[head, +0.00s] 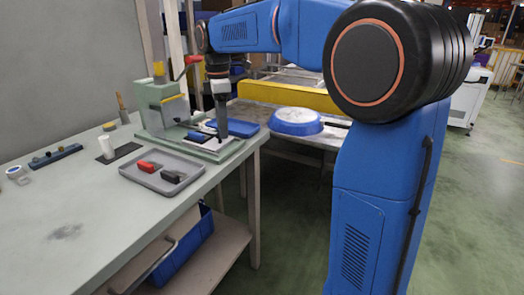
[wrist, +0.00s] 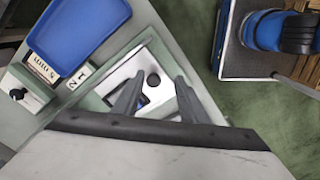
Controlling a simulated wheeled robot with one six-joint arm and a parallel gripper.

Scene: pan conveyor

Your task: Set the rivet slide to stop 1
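My gripper (wrist: 157,98) points down over the green press base, its two dark fingers apart with nothing visibly held between them. Between and beyond the fingers lies a pale plate with a round dark spot (wrist: 153,80). In the head view my gripper (head: 222,138) stands low over the right part of the base. Left in the wrist view is a pale green block with a black knob (wrist: 18,94). Near it are a lettered label (wrist: 40,75) and small plates marked like 1 and 2 (wrist: 78,77). I cannot tell for sure which part is the rivet slide or its present stop.
A blue tray (wrist: 80,35) lies beside the labels. A grey tray (head: 150,182) holds red and dark parts. A blue pan (head: 295,122) sits right.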

